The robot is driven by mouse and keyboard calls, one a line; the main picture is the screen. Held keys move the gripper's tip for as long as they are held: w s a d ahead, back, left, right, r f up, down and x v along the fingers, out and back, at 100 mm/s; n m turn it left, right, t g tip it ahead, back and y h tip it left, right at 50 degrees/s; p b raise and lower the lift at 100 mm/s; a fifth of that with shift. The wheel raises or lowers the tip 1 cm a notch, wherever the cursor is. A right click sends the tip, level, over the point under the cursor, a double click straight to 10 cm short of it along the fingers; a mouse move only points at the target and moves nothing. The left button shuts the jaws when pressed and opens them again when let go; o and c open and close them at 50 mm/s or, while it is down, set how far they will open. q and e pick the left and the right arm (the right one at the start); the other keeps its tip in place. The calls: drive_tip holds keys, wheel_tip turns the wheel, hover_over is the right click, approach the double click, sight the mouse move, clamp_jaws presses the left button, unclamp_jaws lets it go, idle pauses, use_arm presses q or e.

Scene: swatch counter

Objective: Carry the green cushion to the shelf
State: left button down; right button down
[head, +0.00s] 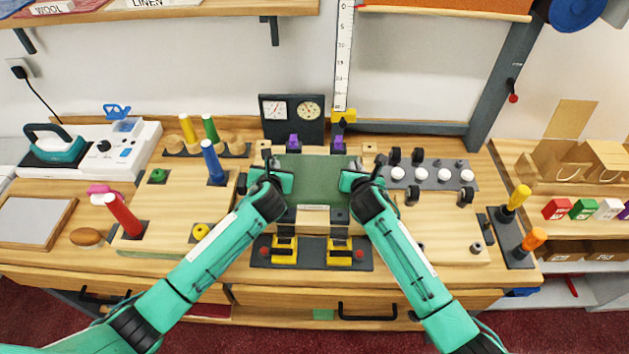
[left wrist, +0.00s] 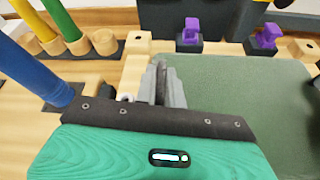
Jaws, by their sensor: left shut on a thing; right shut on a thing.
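The green cushion (head: 316,178) is a flat dark-green square at the middle of the counter. It also fills the right of the left wrist view (left wrist: 235,90). My left gripper (head: 280,180) is shut on its left edge; in the left wrist view the grey fingers (left wrist: 168,88) are at that edge. My right gripper (head: 352,180) is shut on its right edge, and its fingers are partly hidden by the arm. I cannot tell the height of the cushion above the counter. A wooden shelf (head: 220,8) with cloth stacks labelled wool and linen runs along the upper left wall.
Two dials (head: 291,112) and purple clips stand behind the cushion. Yellow clamps (head: 285,248) stand in front of it. A blue peg (head: 212,160) rises close on the left. White knobs (head: 422,174) are on the right. An orange-topped shelf (head: 450,8) is at upper right.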

use_arm(q)
drive_tip(key=shift+r, duration=0.2)
use_arm(e)
drive_tip(key=shift+r, duration=0.2)
